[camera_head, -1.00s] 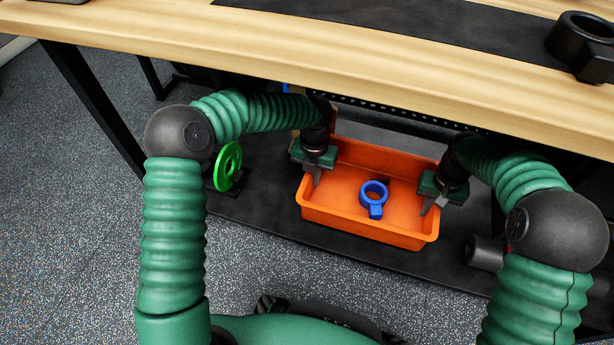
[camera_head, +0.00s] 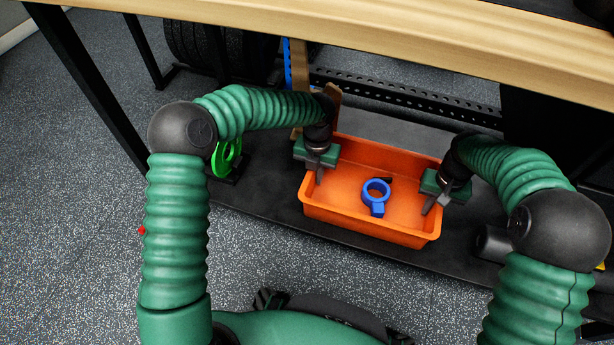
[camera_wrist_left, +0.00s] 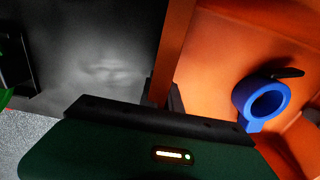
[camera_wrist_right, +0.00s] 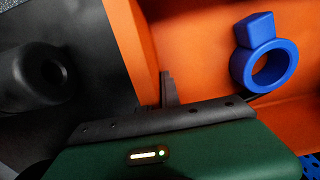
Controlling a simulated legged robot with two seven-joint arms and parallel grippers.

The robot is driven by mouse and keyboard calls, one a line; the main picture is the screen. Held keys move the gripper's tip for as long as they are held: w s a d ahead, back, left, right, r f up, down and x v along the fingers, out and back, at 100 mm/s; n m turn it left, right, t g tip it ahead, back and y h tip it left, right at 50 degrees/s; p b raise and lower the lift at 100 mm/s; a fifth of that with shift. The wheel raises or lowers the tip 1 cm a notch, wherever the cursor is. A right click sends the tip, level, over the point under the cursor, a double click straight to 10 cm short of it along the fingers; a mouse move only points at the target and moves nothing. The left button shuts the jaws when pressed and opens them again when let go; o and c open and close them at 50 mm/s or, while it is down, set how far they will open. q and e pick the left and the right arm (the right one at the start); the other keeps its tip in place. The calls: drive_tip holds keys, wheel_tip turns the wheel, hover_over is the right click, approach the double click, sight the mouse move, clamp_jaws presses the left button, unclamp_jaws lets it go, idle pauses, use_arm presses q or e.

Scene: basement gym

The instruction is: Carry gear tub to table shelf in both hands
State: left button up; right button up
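The orange gear tub (camera_head: 325,212) is at the dark low shelf (camera_head: 270,213) under the wooden table (camera_head: 400,50); I cannot tell whether it rests on it or is just above. A blue ring-shaped clamp (camera_head: 376,197) lies inside the tub. My left gripper (camera_head: 319,176) is shut on the tub's left end wall, which runs between its fingers in the left wrist view (camera_wrist_left: 162,98). My right gripper (camera_head: 432,204) is shut on the right end wall; the right wrist view shows a finger (camera_wrist_right: 167,88) inside that wall. The fingertips are partly hidden.
A green disc (camera_head: 222,160) stands on the shelf left of the tub, partly behind my left arm. A dark cylinder (camera_head: 491,243), perhaps a dumbbell, lies to its right. The tabletop overhangs behind the tub. Black table legs (camera_head: 85,80) stand at left. Speckled floor is clear in front.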

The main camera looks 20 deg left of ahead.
use_arm(q)
drive_tip(key=o, duration=0.3)
drive_tip(key=shift+r, duration=0.1)
use_arm(e)
drive_tip(key=o, duration=0.3)
drive_tip(key=shift+r, duration=0.1)
use_arm(q)
wheel_tip(320, 180, up, 11)
drive_tip(key=shift+r, duration=0.4)
use_arm(e)
drive_tip(key=shift+r, duration=0.1)
wheel_tip(320, 180, up, 12)
drive_tip(key=shift+f, duration=0.15)
